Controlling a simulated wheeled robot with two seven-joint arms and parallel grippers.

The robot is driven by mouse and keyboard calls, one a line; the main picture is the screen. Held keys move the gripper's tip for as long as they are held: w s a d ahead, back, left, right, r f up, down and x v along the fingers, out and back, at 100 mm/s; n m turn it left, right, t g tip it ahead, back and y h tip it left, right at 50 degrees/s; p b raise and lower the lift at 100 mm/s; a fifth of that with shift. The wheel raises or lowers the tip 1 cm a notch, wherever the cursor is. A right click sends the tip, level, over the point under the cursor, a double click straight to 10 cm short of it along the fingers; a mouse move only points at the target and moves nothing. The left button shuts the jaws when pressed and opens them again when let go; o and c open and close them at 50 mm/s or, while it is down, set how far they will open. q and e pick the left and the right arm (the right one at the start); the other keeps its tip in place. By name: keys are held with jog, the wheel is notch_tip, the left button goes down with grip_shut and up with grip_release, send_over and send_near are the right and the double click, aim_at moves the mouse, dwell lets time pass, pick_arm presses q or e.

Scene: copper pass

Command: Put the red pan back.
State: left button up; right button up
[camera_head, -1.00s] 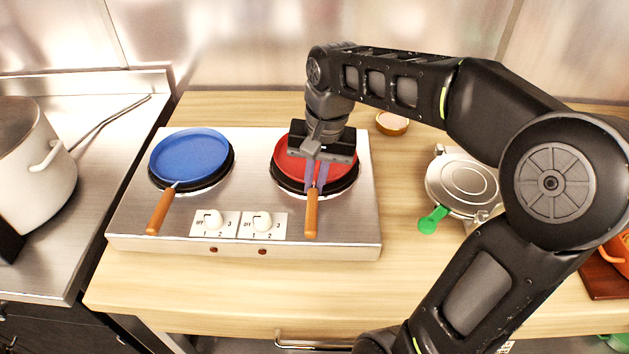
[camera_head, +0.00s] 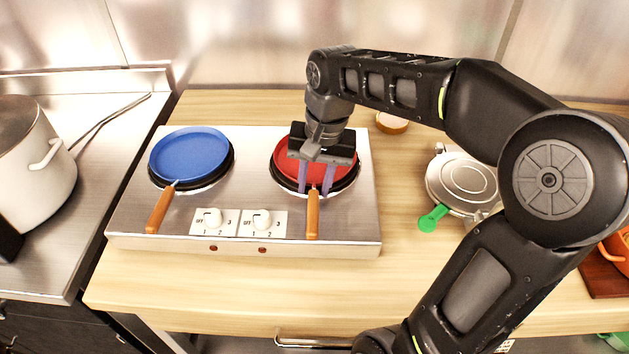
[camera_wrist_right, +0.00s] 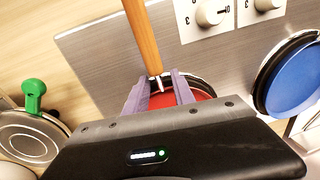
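The red pan (camera_head: 287,169) sits on the right burner of the steel stove (camera_head: 160,236), its wooden handle (camera_head: 312,214) pointing to the stove's front. My right gripper (camera_head: 315,190) is over the pan with its two purple fingers spread apart, one on each side of the handle's base, not closed on it. In the right wrist view the red pan (camera_wrist_right: 172,103) is partly hidden behind the gripper, and the handle (camera_wrist_right: 143,38) runs up between the open fingers (camera_wrist_right: 157,84). My left gripper does not show.
A blue pan (camera_head: 190,155) sits on the left burner. A round metal appliance with a green handle (camera_head: 433,219) stands right of the stove. A small round bowl (camera_head: 391,123) is behind it. A large pot (camera_head: 33,155) stands far left. The wooden counter before the stove is clear.

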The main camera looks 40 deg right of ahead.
jog(key=shift+r, duration=0.3)
notch_tip(320, 180, up, 12)
jog(key=s+d+p, duration=0.1)
jog(key=p, duration=0.2)
jog(key=shift+f, duration=0.15)
dwell(0.4)
